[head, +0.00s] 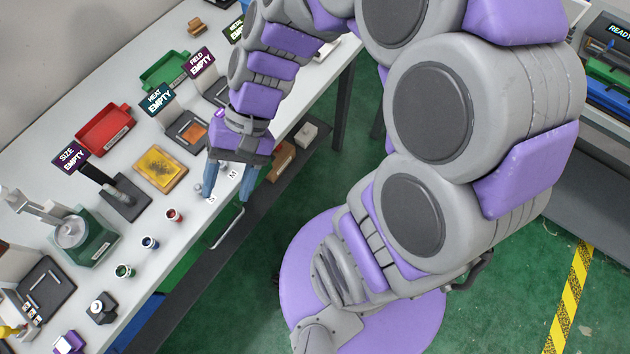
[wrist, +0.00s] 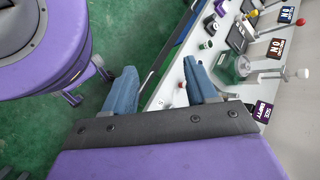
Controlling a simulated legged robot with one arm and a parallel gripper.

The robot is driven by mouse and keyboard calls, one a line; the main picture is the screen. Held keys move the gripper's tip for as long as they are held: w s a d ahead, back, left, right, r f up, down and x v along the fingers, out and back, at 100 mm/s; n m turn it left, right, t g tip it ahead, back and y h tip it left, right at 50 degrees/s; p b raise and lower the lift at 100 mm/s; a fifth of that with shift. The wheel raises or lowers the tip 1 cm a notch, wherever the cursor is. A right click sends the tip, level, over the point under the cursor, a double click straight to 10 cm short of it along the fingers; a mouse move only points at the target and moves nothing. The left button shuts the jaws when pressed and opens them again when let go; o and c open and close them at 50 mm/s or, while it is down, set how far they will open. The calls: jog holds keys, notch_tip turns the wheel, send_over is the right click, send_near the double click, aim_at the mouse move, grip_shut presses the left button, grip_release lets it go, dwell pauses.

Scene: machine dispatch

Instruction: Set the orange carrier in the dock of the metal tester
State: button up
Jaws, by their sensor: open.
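I cannot identify the orange carrier with certainty. A small orange-brown piece (head: 196,25) lies near the back of the bench, and an orange patch (head: 193,133) shows on the heat tester. My gripper (head: 227,191) is open and empty, its blue fingers pointing down at the bench's front edge near the S and M marks. In the wrist view my gripper (wrist: 162,88) also has nothing between its fingers.
Red (head: 103,131), green (head: 164,70) and yellow (head: 160,169) trays stand on the bench. The size tester (head: 124,197) is left of my gripper. Several small coloured-ring pieces line the front edge. A lower shelf (head: 281,160) holds blocks.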

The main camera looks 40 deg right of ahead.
jog(key=s+d+n+t+h, duration=0.1)
jog(key=s+d+n+h, duration=0.2)
jog(key=s+d+h, duration=0.5)
jog(key=s+d, duration=0.1)
jog(key=d, duration=0.2)
jog(key=shift+s+d+r+n+t, duration=0.2)
jog(key=shift+d+r+n+t, duration=0.1)
jog(key=shift+d+t, duration=0.1)
jog(key=shift+a, duration=0.15)
jog(key=shift+c, duration=0.4)
